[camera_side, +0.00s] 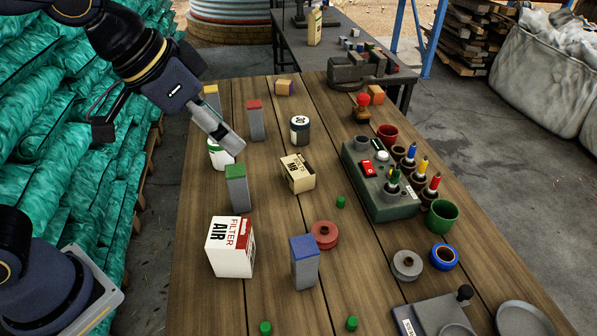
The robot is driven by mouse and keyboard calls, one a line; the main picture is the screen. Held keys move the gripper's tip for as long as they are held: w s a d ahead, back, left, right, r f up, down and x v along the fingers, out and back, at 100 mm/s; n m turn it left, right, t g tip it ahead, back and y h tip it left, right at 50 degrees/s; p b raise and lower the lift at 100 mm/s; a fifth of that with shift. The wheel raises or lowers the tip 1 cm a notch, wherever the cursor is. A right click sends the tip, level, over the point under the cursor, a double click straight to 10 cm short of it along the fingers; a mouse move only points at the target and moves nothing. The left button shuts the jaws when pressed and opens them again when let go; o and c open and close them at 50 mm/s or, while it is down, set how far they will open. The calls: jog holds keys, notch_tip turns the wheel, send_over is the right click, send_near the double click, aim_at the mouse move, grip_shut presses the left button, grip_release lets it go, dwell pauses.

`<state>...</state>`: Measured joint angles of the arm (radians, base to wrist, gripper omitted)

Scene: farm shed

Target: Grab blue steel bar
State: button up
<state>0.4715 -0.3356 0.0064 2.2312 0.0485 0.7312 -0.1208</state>
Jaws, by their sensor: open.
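The blue steel bar (304,264) stands upright on the wooden table at the front middle, a grey block with a blue top. My gripper (232,146) is in the upper left, pointing down and to the right, open and empty. It is above the table, well behind and to the left of the blue bar. Similar grey bars stand nearby: one with a green top (237,189), one with a red top (255,121) and one with a yellow top (212,98), the last partly hidden by my arm.
A white air filter box (230,248) stands left of the blue bar, and a red spool (324,235) sits close behind it. A cream bolts box (298,173) is farther back. Small green caps (351,323) lie in front. A green control box (380,185) stands at right.

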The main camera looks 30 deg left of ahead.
aim_at(304, 245)
jog(key=s+d+f+m+g, duration=0.1)
jog(key=s+d+f+m, duration=0.1)
jog(key=d, duration=0.3)
jog(key=s+d+f+m+g, duration=0.1)
jog(key=s+d+f+m, duration=0.15)
jog(key=d, duration=0.35)
jog(key=shift+n, duration=0.35)
jog(key=x, duration=1)
jog(key=shift+w, duration=0.4)
jog(key=shift+x, duration=3.2)
jog(key=shift+d+h, duration=0.1)
jog(key=shift+h, duration=0.2)
jog(key=shift+c, duration=0.3)
grip_shut()
